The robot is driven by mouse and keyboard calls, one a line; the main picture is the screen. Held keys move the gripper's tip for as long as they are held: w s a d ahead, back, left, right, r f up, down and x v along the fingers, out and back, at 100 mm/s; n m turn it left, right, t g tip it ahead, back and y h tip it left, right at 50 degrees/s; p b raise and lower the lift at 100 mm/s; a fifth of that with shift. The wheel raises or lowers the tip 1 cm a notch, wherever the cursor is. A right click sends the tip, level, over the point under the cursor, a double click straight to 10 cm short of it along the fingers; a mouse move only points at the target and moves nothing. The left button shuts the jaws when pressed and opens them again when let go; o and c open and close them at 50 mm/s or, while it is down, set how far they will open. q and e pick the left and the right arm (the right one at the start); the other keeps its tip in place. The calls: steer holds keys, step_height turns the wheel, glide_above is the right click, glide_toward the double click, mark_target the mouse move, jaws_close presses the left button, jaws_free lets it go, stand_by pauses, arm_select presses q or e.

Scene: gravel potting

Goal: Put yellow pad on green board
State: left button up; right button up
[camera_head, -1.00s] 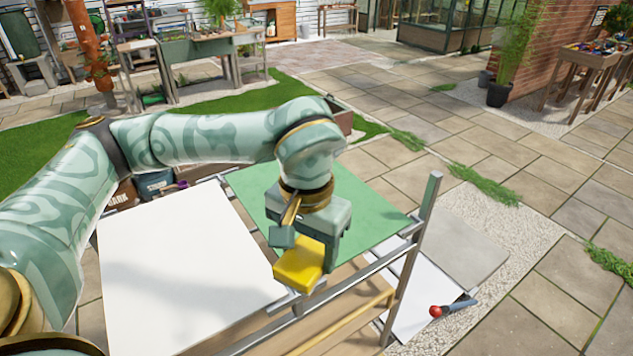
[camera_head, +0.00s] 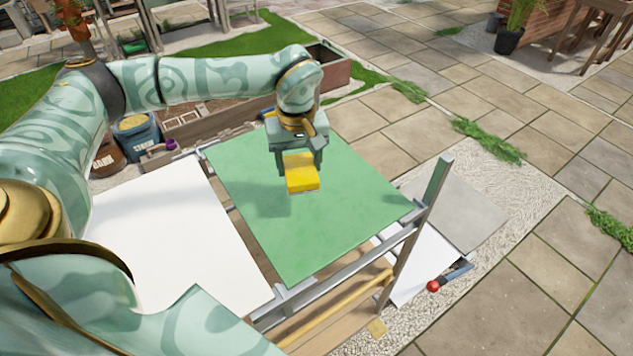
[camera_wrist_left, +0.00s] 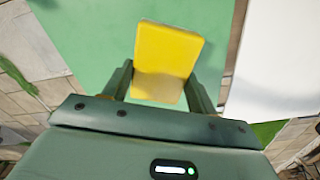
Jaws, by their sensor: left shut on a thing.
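The yellow pad (camera_head: 300,174) is a small rectangular block held between the fingers of my left gripper (camera_head: 299,160). The green board (camera_head: 320,220) is a flat panel on a metal frame, and the pad shows in front of its upper middle part. Whether the pad touches the board or is a little above it, I cannot tell for sure. In the left wrist view the pad (camera_wrist_left: 167,58) sticks out between the two fingers (camera_wrist_left: 160,88), with the green board (camera_wrist_left: 105,40) behind it. My right gripper is not in view.
A white panel (camera_head: 165,240) lies left of the green board. A metal post (camera_head: 425,215) rises at the board's right corner. A red-tipped tool (camera_head: 433,286) lies at the lower right. Buckets (camera_head: 137,135) and a wooden planter (camera_head: 325,75) stand behind. Much of the board is bare.

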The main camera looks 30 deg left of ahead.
arm_select(q)
glide_above(317, 194)
steer(key=f, duration=0.4)
steer(key=shift+s+a+f+b, duration=0.2)
steer(key=shift+s+f+b, duration=0.05)
steer(key=shift+s+b, duration=0.15)
steer(key=shift+w+d+f, duration=0.2)
steer(key=shift+w+f, duration=0.15)
steer(key=shift+f, duration=0.05)
step_height(317, 194, down, 3)
steer(key=shift+f+b, duration=0.2)
steer(key=shift+b, duration=0.15)
steer(key=shift+w, duration=0.1)
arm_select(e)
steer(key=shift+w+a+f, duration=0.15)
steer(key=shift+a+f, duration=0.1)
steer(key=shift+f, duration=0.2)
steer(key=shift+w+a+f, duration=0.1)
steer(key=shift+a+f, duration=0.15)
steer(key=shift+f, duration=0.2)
arm_select(q)
steer(key=shift+f, duration=0.1)
steer(key=o, duration=0.9)
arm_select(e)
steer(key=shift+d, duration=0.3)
